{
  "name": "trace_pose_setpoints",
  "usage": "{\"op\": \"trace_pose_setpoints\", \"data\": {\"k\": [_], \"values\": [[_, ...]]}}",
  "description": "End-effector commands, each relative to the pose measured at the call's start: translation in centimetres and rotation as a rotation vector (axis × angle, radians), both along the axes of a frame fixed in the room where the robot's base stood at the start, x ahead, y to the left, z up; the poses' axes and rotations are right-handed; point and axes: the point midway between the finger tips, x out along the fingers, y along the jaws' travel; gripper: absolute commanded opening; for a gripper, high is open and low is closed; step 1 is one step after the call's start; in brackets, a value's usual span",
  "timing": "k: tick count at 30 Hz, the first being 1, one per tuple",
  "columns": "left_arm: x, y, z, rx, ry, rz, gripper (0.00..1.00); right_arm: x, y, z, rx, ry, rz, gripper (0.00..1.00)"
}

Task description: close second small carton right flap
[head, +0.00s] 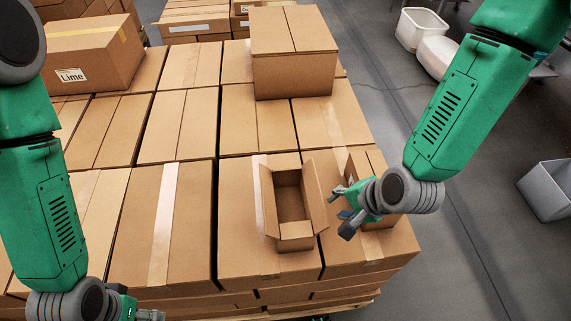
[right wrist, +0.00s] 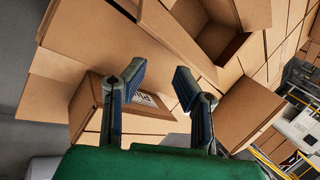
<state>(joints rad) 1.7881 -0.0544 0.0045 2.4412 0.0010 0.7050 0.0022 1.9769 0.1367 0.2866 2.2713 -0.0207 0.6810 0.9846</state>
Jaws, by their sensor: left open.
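An open small carton (head: 296,235) stands upright on the stacked boxes, its dark inside facing up. Its right flap (head: 313,196) stands up and leans outward; its left and front flaps are also raised. It also shows at the top of the right wrist view (right wrist: 222,40). Another small carton (head: 377,162) stands to its right, partly hidden by my right gripper (head: 346,214). My right gripper is open and empty between the two cartons; its fingers are apart in the right wrist view (right wrist: 160,82). My left gripper (head: 150,315) is open at the bottom edge, partly cut off.
Large taped boxes (head: 183,120) form a flat stack on a pallet. A taller box (head: 294,70) and a box labelled Lime (head: 95,60) stand on it at the back.

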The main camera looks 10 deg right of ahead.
Motion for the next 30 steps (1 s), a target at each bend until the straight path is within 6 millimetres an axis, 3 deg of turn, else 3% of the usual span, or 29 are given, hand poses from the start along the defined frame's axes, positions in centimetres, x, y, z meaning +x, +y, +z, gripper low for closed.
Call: {"op": "trace_pose_setpoints", "data": {"k": [1, 6, 12, 17, 30], "values": [[0.0, 0.0, 0.0, 0.0, 0.0, 0.0, 0.73, 1.9, 1.2, 1.4, 0.062, -0.018, -0.071, 0.26], [0.0, 0.0, 0.0, 0.0, -0.001, 0.0, 0.73, 5.6, 4.0, 4.9, 0.224, -0.03, -0.25, 0.26], [0.1, 0.0, 0.0, 0.0, -0.002, 0.0, 0.73, 7.3, 5.3, 6.2, 0.295, -0.028, -0.322, 0.26], [0.1, 0.0, 0.1, 0.0, -0.002, 0.0, 0.73, 8.3, 6.1, 4.7, 0.295, -0.026, -0.324, 0.26], [0.1, 0.0, 0.3, 0.0, -0.002, 0.0, 0.73, 12.8, 9.4, -2.1, 0.296, -0.027, -0.323, 0.26]]}}
